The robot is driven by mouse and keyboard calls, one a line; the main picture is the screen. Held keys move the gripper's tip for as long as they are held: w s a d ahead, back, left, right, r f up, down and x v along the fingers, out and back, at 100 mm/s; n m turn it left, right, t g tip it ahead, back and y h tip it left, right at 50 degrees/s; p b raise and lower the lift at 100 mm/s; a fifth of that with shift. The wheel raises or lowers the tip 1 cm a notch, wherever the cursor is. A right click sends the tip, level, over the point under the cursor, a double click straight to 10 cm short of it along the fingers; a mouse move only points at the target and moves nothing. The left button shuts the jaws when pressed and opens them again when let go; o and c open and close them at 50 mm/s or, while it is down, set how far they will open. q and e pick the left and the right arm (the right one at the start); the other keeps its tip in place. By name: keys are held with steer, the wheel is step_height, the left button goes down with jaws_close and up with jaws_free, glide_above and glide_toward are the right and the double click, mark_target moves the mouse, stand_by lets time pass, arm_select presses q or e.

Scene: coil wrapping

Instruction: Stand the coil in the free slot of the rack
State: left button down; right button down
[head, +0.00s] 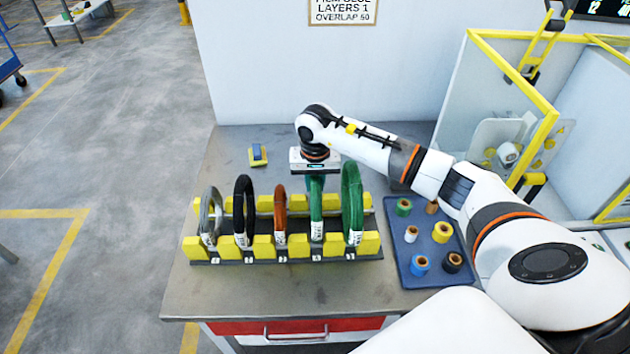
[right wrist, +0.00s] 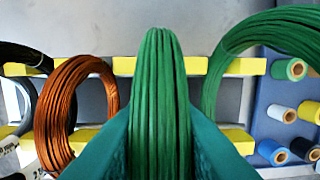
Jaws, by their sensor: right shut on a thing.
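The rack (head: 263,246) is a dark base with rows of yellow blocks, standing on the metal table. My right gripper (head: 316,178) is shut on the top of a green coil (head: 317,207), which is upright in the fourth gap from the left. The coil's tagged lower part is between the front yellow blocks; I cannot tell whether it rests on the base. In the right wrist view, the teal fingers (right wrist: 160,150) are on both sides of this green coil (right wrist: 160,75). My left gripper is not in view.
Left of the held coil stand a copper coil (head: 281,213), a black coil (head: 240,210) and a grey coil (head: 206,216); right of it stands a larger green coil (head: 352,200). A blue tray (head: 421,276) of tape rolls lies right. A small yellow-blue block (head: 258,155) lies behind.

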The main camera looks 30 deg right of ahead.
steer(key=shift+f+b, duration=0.5)
steer(key=shift+b, duration=0.05)
stand_by(0.6)
steer(key=c, duration=1.2)
jaws_free()
steer(key=shift+c, duration=0.2)
steer(key=shift+o, duration=0.5)
steer(key=shift+s+f, duration=0.1)
steer(key=r+b, duration=0.1)
steer(key=r, duration=0.2)
steer(key=r+b, duration=0.1)
steer(key=r, duration=0.3)
steer(key=r+b, duration=0.1)
steer(key=r, duration=0.3)
steer(key=shift+s+a+r, duration=0.1)
steer(key=shift+s+a, duration=0.2)
steer(key=shift+s, duration=0.05)
steer(key=shift+s+r, duration=0.1)
steer(key=shift+r, duration=0.4)
